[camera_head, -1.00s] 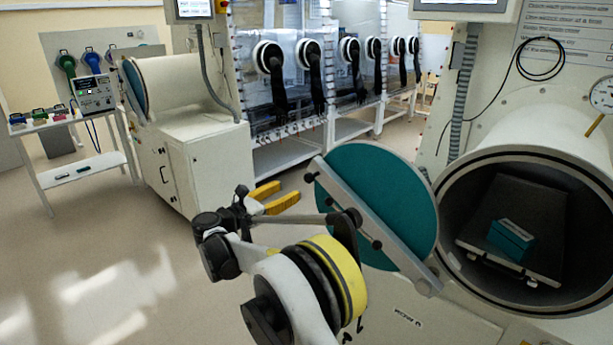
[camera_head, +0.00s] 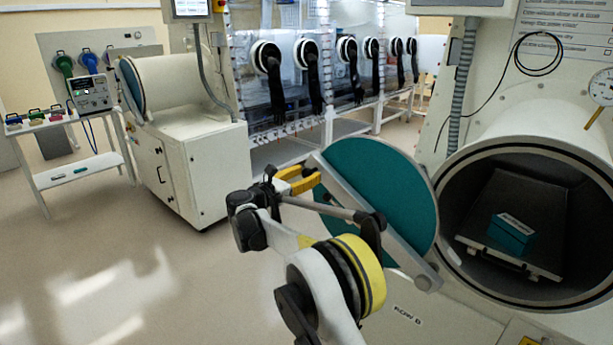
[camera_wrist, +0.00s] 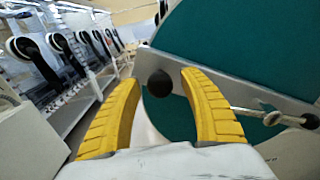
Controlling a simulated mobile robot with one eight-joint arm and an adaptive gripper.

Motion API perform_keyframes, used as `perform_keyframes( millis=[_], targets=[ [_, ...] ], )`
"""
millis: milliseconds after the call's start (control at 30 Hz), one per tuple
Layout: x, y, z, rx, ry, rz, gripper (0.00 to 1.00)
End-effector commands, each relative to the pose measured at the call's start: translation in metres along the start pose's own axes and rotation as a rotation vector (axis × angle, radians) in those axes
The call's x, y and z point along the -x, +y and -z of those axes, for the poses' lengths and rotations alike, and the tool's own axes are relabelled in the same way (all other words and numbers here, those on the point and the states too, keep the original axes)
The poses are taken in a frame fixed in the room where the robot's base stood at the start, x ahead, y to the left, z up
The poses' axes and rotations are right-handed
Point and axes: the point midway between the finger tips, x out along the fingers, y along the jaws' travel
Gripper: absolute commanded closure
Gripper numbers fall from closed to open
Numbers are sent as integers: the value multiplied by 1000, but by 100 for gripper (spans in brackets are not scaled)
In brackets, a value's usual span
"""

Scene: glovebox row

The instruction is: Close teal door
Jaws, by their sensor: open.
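The teal door (camera_head: 385,170) is a round disc with a grey bar (camera_head: 375,222) across its face. It stands open, swung out to the left of the round chamber mouth (camera_head: 449,262). My gripper (camera_head: 316,178) is at the door's left edge, by the upper end of the bar. In the wrist view its yellow fingers (camera_wrist: 160,82) are open, with a round black knob (camera_wrist: 160,83) of the door between their tips. I cannot tell whether either finger touches it. A metal rod with a black end (camera_wrist: 275,117) shows right of the right finger.
Inside the chamber, a teal box (camera_head: 512,234) rests on a dark sliding tray (camera_head: 500,262). A white cabinet (camera_head: 205,165) with another chamber and a side cart (camera_head: 75,172) stand at left. The floor (camera_head: 120,250) between is clear.

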Motion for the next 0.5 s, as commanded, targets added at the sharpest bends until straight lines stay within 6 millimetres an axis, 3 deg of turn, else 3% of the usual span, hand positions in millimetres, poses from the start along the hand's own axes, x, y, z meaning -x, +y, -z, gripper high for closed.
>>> perform_keyframes(
  millis=[67, 200, 233, 500],
  targets=[
    [0, 0, 0, 0, 0, 0, 50],
    [0, 0, 0, 0, 0, 0, 93],
    [0, 0, 0, 0, 0, 0, 100],
    [0, -4, -7, -15, 0, 0, 100]
  ],
)
